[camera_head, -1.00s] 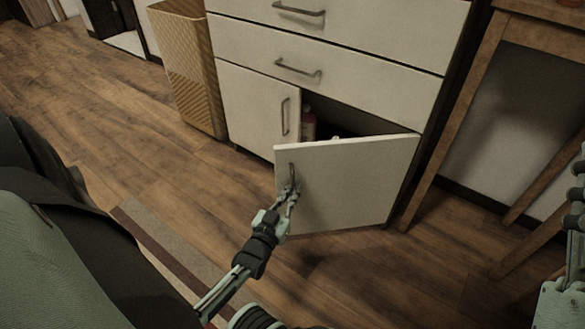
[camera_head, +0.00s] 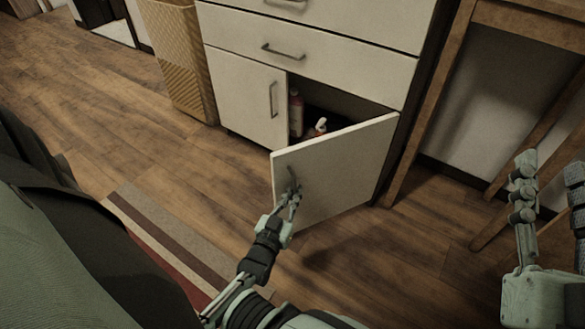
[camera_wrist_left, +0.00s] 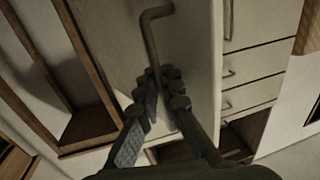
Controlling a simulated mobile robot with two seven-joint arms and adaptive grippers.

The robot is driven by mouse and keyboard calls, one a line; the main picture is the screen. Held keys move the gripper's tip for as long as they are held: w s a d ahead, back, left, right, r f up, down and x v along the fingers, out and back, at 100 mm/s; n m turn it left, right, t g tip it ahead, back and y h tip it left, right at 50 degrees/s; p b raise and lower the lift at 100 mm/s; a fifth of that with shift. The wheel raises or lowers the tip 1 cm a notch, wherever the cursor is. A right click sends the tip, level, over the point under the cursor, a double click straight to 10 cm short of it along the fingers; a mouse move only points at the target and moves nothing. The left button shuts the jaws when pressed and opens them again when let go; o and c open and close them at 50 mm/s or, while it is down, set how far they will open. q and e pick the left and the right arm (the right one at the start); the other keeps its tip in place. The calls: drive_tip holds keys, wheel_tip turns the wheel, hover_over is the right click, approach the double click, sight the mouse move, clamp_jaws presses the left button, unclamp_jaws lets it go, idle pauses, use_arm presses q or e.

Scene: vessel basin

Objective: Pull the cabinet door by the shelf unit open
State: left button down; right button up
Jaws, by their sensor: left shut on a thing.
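The right-hand cabinet door (camera_head: 340,165) is white and stands partly open, swung out from its hinge on the right. My left gripper (camera_head: 291,196) is shut on the door's metal handle (camera_head: 292,176), near the door's free edge. In the left wrist view the fingers (camera_wrist_left: 160,88) close around the lower part of the handle (camera_wrist_left: 152,38). Inside the cabinet a red bottle (camera_head: 296,112) and a spray bottle with a white top (camera_head: 320,126) show; the rest is dark or hidden by the door.
The left cabinet door (camera_head: 248,95) and the drawers above (camera_head: 310,55) are closed. A woven basket (camera_head: 178,65) stands left of the cabinet, and a wooden table (camera_head: 430,100) stands close on the right. A striped rug (camera_head: 150,225) lies in front; the wood floor around it is open.

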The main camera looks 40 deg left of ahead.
use_arm(q)
drive_tip(key=shift+d, duration=0.1)
drive_tip(key=c, duration=1.9)
unclamp_jaws()
drive_tip(key=shift+c, duration=0.2)
